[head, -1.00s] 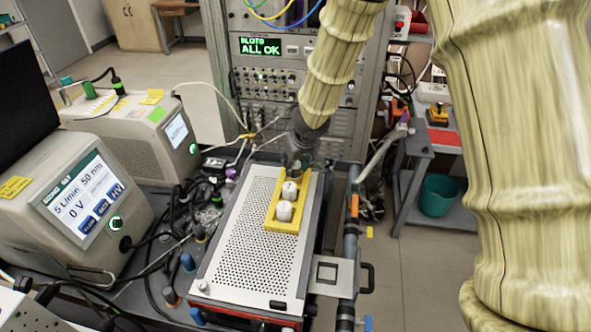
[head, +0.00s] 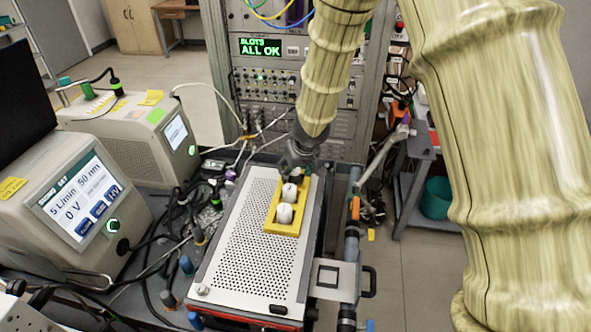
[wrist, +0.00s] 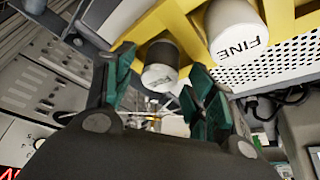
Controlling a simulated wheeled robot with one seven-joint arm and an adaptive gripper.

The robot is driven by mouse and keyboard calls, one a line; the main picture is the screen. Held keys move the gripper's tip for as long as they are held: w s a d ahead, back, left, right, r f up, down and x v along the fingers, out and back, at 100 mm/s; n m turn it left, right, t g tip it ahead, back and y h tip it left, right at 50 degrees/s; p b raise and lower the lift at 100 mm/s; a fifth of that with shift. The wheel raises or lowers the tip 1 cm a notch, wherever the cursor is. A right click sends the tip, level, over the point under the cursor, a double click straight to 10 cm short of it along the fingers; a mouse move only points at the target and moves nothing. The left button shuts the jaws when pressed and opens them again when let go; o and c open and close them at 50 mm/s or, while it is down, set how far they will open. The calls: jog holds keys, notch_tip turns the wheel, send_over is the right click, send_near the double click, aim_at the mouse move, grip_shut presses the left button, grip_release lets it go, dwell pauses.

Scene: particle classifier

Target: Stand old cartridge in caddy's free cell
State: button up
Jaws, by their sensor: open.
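The yellow caddy (head: 271,229) sits on a perforated metal box. Two pale cartridges stand in it: a front one (head: 284,213) and a rear one (head: 289,192). My gripper (head: 298,168) is at the caddy's far end, partly hiding it. In the wrist view, my gripper (wrist: 162,100) is open, its green-padded fingers spread. A cartridge with a shaded grey body and white end (wrist: 160,74) shows between and beyond the fingers, by the yellow caddy frame (wrist: 172,25). A white cartridge marked FINE (wrist: 234,36) is to its right. I cannot tell which is the old cartridge.
The perforated box (head: 240,240) has clear top space left of the caddy. Instruments with screens (head: 75,205) and cables stand at left. A rack reading ALL OK (head: 260,46) rises behind. A pipe (head: 350,245) runs along the right side.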

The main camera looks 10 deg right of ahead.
jog(key=shift+r, duration=0.1)
jog(key=p+v, duration=0.2)
jog(key=v, duration=1)
